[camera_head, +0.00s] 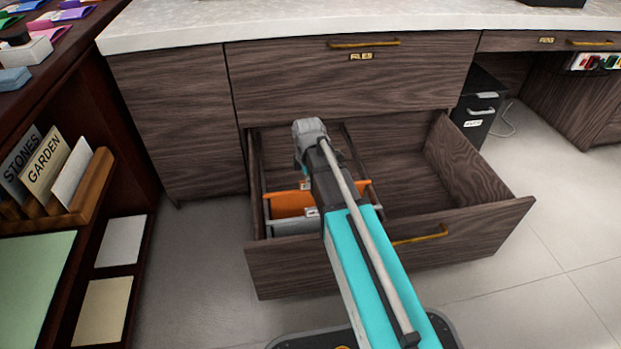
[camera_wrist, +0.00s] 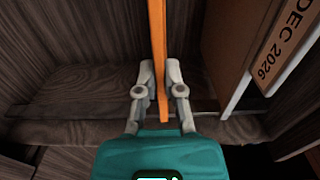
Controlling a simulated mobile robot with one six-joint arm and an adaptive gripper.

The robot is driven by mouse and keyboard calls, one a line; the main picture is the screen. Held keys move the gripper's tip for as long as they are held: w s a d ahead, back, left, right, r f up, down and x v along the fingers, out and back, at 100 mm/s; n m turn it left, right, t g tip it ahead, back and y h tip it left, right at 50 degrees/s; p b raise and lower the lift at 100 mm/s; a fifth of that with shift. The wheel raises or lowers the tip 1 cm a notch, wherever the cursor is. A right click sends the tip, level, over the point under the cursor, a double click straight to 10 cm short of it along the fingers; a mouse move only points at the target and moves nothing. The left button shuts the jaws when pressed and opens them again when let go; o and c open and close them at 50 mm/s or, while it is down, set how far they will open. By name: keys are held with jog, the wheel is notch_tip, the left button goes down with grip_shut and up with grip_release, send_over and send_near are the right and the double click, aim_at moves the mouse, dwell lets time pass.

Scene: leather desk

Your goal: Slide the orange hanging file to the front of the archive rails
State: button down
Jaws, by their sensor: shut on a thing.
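The orange hanging file (camera_head: 290,204) hangs in the left part of the open lower drawer, between the archive rails (camera_head: 264,185). In the wrist view the orange file (camera_wrist: 157,35) appears edge-on as a narrow upright strip. My gripper (camera_wrist: 160,75) is shut on it, with one grey finger on each side. In the head view my arm covers part of the file and hides the gripper's fingers. A pale grey file (camera_head: 290,227) hangs nearer the drawer front than the orange one.
In the wrist view, a brown file (camera_wrist: 225,45) with a "DEC 2026" tab (camera_wrist: 283,55) stands to the right of the orange one. The drawer's right side (camera_head: 400,195) looks empty. The drawer front (camera_head: 470,238) and the closed FILES drawer (camera_head: 290,75) border the space.

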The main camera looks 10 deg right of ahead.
jog(key=shift+s, duration=2.75)
jog(key=c, duration=0.7)
grip_release()
